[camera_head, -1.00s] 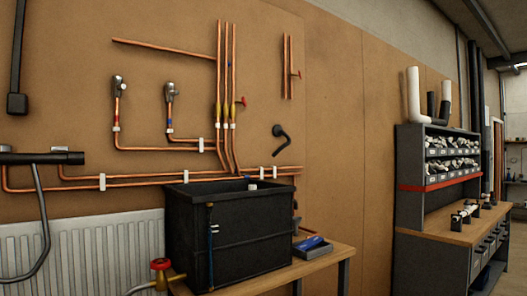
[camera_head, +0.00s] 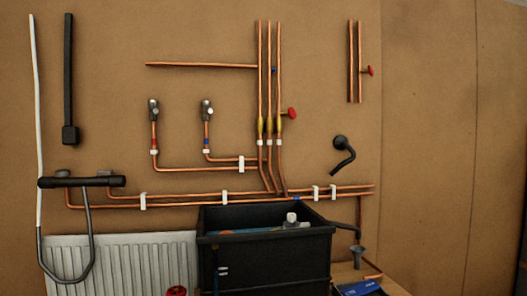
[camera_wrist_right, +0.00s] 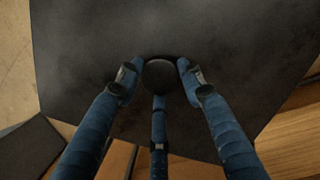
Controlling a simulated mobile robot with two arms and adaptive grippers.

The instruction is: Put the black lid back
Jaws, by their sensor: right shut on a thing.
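The black lid (camera_wrist_right: 90,60) is a large dark flat panel that fills much of the right wrist view. It has a round black knob (camera_wrist_right: 160,75) on it. My right gripper (camera_wrist_right: 157,72) has blue fingers closed around this knob. In the head view, an open black tank (camera_head: 265,250) stands low at the centre, with a white fitting (camera_head: 291,219) and something blue inside. Neither gripper nor the lid shows in the head view. My left gripper is in neither current view.
Copper pipes (camera_head: 200,168) and valves run along the brown wall behind the tank. A white radiator (camera_head: 120,268) stands left of it. A wooden bench (camera_head: 390,286) with a blue item (camera_head: 360,288) is at the right. A dark flat piece (camera_wrist_right: 28,150) shows at the wrist view's lower left.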

